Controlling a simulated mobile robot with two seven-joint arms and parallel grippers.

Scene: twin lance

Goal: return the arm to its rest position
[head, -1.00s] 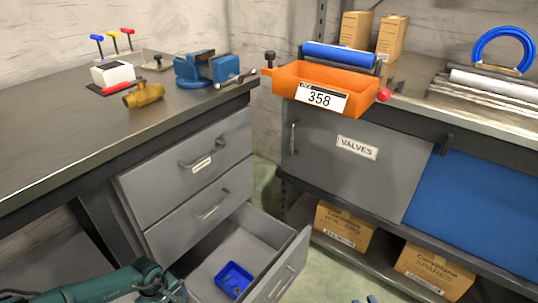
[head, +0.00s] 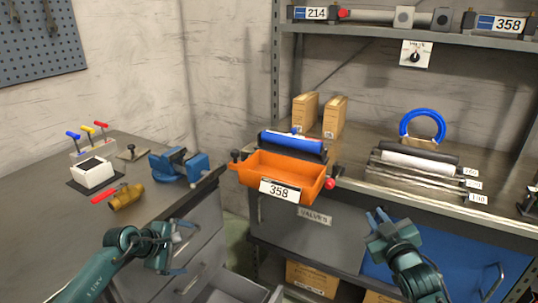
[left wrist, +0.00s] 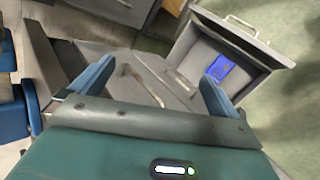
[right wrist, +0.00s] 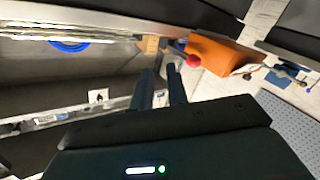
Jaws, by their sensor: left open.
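My left arm comes in from the lower left in the head view. Its gripper (head: 180,245) is in front of the grey drawer unit (head: 207,232). The left wrist view shows its two blue fingers (left wrist: 155,85) wide apart with nothing between them. My right gripper (head: 377,219) is raised in front of the shelf bench, right of the orange bin. In the right wrist view its fingers (right wrist: 160,75) are close together with a narrow gap and no object seen between them. I cannot tell whether they are fully shut.
An orange bin (head: 255,180) labelled 358 stands at the bench front with a blue roll behind it. A blue vice (head: 180,165) and a brass valve (head: 127,196) are on the left bench. An open drawer holding a blue tray (left wrist: 222,70) juts out below.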

